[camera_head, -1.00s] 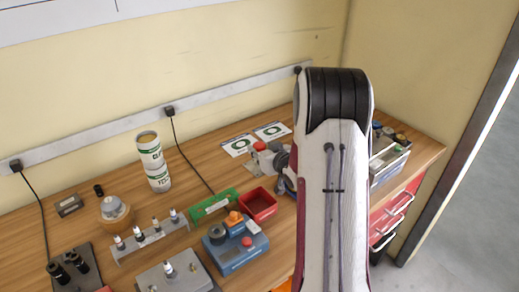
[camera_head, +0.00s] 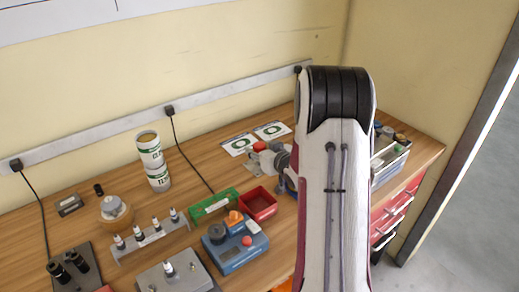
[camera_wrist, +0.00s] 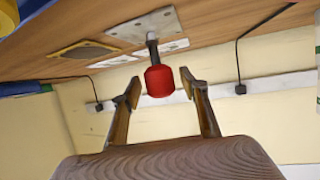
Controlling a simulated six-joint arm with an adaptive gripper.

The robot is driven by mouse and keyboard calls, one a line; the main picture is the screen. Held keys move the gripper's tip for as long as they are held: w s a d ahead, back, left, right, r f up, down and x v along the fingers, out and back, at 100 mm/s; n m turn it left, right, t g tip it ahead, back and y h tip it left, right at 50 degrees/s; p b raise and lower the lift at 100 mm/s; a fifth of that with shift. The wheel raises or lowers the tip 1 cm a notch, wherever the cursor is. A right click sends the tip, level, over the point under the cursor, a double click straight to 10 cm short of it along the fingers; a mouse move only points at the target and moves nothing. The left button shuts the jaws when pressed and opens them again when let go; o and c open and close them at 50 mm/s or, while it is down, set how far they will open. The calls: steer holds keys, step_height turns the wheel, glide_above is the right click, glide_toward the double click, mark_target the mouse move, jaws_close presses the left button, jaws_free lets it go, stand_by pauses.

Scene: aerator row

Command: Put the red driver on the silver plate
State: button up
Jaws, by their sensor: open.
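The red driver (camera_wrist: 159,81) has a red handle and a dark shaft. In the wrist view, which is upside down, its handle shows between the two fingertips and its shaft runs toward the silver plate (camera_wrist: 128,29). It looks upright, handle up, with its tip at the plate; I cannot tell whether the tip touches it. My gripper (camera_wrist: 160,84) is open, with a gap visible on each side of the handle. In the head view the red handle (camera_head: 260,146) shows left of my arm, which hides part of my gripper.
Two white cards (camera_head: 255,137) lie behind. A white can (camera_head: 152,160) stands farther left.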

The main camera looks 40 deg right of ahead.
steer(key=v, duration=1.1)
steer(key=shift+s, duration=0.25)
steer(key=shift+a+r, duration=0.1)
steer(key=shift+r, duration=0.05)
stand_by(0.3)
steer(key=s+a+r+g+h, duration=0.1)
steer(key=s+a+r+g, duration=0.15)
steer(key=a+r, duration=0.3)
steer(key=s+a+r+g, duration=0.2)
steer(key=s+a+r, duration=0.2)
steer(key=a, duration=0.3)
steer(key=s+a+r+n+g+y, duration=0.1)
steer(key=s+a+n+g+y, duration=0.1)
steer(key=s+a, duration=1.4)
steer(key=s+g+y, duration=0.1)
steer(key=s, duration=0.2)
steer(key=shift+a+y, duration=0.3)
steer(key=shift+a, duration=0.05)
steer(key=shift+r, duration=0.1)
